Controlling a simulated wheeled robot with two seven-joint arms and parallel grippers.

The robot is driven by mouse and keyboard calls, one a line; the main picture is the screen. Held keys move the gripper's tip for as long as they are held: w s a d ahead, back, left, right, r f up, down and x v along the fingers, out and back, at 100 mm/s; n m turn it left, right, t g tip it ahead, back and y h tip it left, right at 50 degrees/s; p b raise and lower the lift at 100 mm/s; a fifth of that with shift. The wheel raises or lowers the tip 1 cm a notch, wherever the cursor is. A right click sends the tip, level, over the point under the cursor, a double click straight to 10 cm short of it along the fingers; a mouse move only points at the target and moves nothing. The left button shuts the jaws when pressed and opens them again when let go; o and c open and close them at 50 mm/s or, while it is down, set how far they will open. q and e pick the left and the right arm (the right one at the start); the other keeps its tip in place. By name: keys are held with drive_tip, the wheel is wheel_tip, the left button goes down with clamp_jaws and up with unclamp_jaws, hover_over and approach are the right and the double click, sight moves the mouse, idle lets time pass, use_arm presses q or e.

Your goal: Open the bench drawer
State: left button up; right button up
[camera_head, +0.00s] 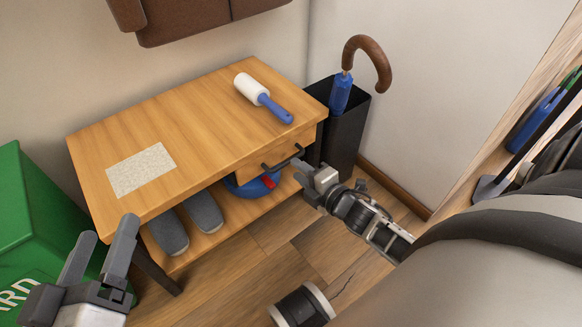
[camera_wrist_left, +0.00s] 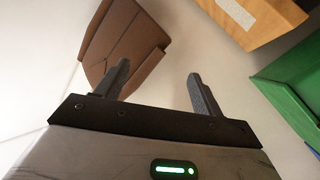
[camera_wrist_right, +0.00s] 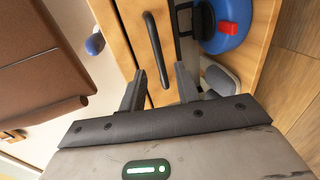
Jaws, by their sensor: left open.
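The wooden bench (camera_head: 200,110) stands against the wall. Its drawer front (camera_head: 250,165) is at the right end of the front side and looks closed. A dark bar handle (camera_head: 284,159) is on it, also seen in the right wrist view (camera_wrist_right: 156,48). My right gripper (camera_head: 308,178) is open beside the handle's right end. In the right wrist view the handle's near end lies in line with the gap between the fingers (camera_wrist_right: 160,78); I cannot tell whether they reach around it. My left gripper (camera_head: 107,232) is open and empty in front of the bench's left end.
A lint roller (camera_head: 264,98) and a pale mat (camera_head: 142,170) lie on the bench top. Grey slippers (camera_head: 203,212) and a blue round object (camera_head: 250,187) sit on the lower shelf. A black umbrella bin (camera_head: 345,130) stands right; a green bin (camera_head: 40,220) left.

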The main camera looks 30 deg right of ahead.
use_arm(q)
drive_tip(key=shift+w+a+r+m+t+h+b, duration=0.15)
drive_tip(key=shift+w+r+m+t+b, duration=0.1)
drive_tip(key=shift+w+r+m+t, duration=0.25)
drive_tip(key=shift+w+a+r+m+t+h+b, duration=0.2)
drive_tip(key=shift+w+r+m+b, duration=0.1)
drive_tip(key=shift+r, duration=0.4)
use_arm(e)
drive_tip(key=shift+x, duration=2.05)
clamp_jaws()
use_arm(q)
drive_tip(key=shift+d, duration=0.1)
use_arm(e)
drive_tip(key=shift+s, duration=0.1)
